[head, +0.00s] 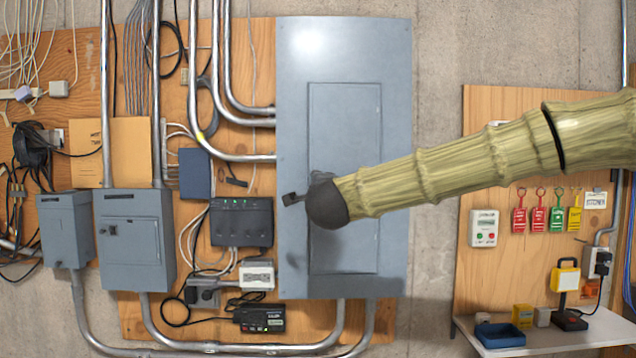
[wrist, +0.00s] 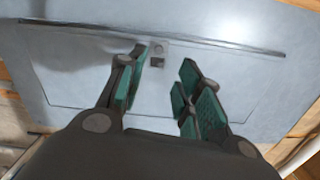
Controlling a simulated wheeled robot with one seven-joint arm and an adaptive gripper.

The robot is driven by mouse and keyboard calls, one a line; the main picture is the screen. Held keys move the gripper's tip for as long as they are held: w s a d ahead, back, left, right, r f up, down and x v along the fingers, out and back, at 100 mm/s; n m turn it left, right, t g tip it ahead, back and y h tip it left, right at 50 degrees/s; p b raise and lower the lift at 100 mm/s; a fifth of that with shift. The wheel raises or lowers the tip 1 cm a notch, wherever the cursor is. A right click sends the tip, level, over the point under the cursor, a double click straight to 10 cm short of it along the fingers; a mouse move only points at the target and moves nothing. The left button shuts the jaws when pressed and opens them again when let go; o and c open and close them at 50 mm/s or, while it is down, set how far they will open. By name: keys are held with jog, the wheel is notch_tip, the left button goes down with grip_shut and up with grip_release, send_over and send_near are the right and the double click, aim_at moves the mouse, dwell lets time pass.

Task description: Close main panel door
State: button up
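The main panel (head: 295,60) is a tall grey metal box on the plywood board. Its door (head: 345,115) is a narrower inset rectangle that looks flush, or nearly so, with the panel front. In the wrist view the door (wrist: 75,75) fills most of the picture, with a darker line along its upper edge there. A small latch (wrist: 157,50) shows on it just beyond the fingertips. My gripper (head: 293,199) is in front of the door's left edge and hides part of it. In the wrist view my gripper (wrist: 162,77) has its green-padded fingers apart with nothing between them. Contact cannot be told.
Smaller grey boxes (head: 135,238), a black device (head: 242,222) and metal conduits (head: 235,157) are left of the panel. To the right, a plywood board (head: 480,140) carries coloured tags, above a shelf (head: 600,328) with a blue tray (head: 501,336). Bare concrete lies between.

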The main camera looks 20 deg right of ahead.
jog(key=p+x, duration=0.4)
jog(key=x, duration=0.5)
jog(key=shift+w, duration=0.4)
jog(key=shift+f, duration=0.1)
